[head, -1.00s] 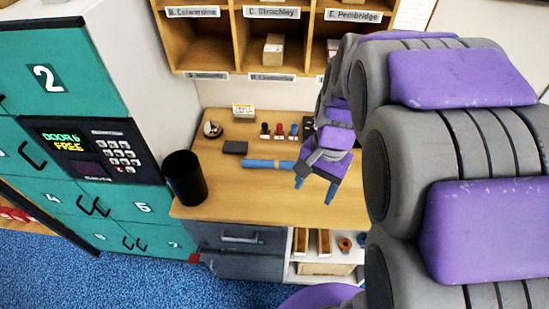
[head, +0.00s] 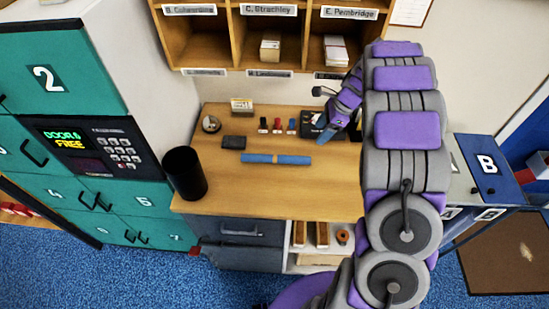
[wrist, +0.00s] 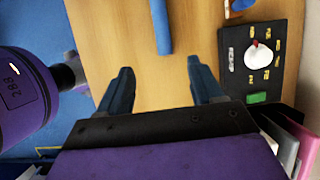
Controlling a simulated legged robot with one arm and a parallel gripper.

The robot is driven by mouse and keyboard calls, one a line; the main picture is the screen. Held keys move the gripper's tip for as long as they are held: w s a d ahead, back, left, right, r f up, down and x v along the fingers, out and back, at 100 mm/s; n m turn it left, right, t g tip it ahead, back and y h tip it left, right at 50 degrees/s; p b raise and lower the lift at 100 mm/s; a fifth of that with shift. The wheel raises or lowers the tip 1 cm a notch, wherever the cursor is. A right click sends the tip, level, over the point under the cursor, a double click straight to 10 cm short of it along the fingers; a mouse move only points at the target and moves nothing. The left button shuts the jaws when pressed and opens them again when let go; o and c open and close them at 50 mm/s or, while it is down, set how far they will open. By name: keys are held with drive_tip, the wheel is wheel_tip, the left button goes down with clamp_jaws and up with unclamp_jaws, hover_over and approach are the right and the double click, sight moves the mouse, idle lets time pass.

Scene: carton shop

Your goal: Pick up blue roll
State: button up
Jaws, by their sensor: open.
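In the wrist view the blue roll (wrist: 161,27) runs lengthwise at the top, ahead of the gap between my fingers. My gripper (head: 325,137) is over the right part of the desk, to the right of the roll and apart from it. In the wrist view my gripper (wrist: 160,72) is open, with only bare desk between its fingers.
A black dial box (wrist: 279,60) sits close beside my right finger in the wrist view. Stamps (head: 278,126), a dark pad (head: 234,142) and a small card box (head: 241,105) stand behind the roll. A black bin (head: 185,174) stands at the left. Pigeonholes (head: 271,71) hang above.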

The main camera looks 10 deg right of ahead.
drive_tip(key=b, duration=0.2)
hover_over(297, 157)
drive_tip(key=s+d, duration=0.1)
drive_tip(key=d, duration=0.2)
drive_tip(key=f, duration=1)
drive_tip(key=shift+a+f, duration=0.2)
drive_tip(key=shift+a, duration=0.05)
drive_tip(key=shift+b+x, duration=0.4)
drive_tip(key=shift+x, duration=2.7)
drive_tip(key=shift+w+a+r, duration=0.1)
drive_tip(key=shift+w, duration=0.05)
drive_tip(key=shift+c, duration=0.4)
drive_tip(key=c, duration=1.1)
drive_tip(key=shift+r, duration=0.1)
